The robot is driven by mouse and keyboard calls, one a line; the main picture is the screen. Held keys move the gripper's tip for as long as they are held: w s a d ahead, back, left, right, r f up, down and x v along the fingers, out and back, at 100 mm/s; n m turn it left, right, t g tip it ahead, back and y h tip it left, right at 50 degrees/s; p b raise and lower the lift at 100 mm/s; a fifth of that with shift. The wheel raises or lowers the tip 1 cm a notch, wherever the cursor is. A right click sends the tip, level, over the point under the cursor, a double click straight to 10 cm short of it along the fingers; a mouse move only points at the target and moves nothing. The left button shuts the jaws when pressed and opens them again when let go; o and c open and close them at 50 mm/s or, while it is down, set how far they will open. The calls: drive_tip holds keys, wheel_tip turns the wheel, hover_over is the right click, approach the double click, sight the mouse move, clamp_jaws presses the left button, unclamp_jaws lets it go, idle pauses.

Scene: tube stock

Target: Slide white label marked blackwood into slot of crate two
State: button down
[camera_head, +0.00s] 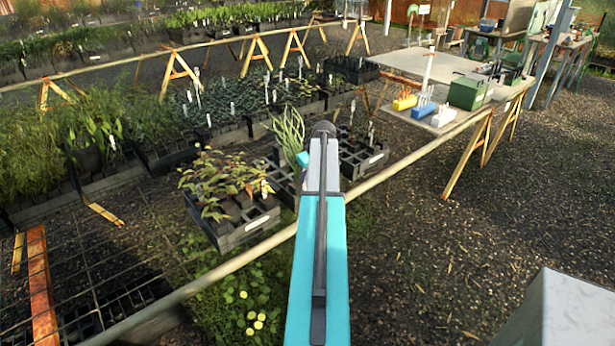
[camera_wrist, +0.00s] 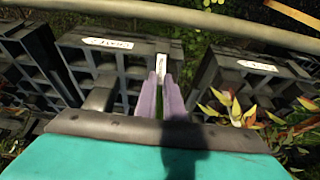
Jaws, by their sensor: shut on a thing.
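In the wrist view my gripper (camera_wrist: 160,82) has its two purple fingers close together, shut on a small white label (camera_wrist: 161,63). The label stands out beyond the fingertips, in front of the near wall of a dark slatted crate (camera_wrist: 128,72). I cannot tell whether it touches the crate or sits in a slot. Any writing on it is unreadable. Which crate is crate two I cannot tell.
A white plate (camera_wrist: 108,43) with illegible writing is on the middle crate. A right-hand crate (camera_wrist: 232,78) has another plate. Leafy plants (camera_wrist: 237,110) stand close right of my gripper. A pale rail (camera_head: 400,160) runs beside the crates. A potting table (camera_head: 440,65) is farther right.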

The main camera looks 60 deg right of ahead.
drive_tip(key=shift+f, duration=0.3)
drive_tip(key=c, duration=1.8)
unclamp_jaws()
drive_tip(key=shift+r, duration=0.2)
drive_tip(key=b+v, duration=0.3)
drive_tip(key=v, duration=1)
drive_tip(key=shift+s+r, duration=0.2)
drive_tip(key=shift+a, duration=0.1)
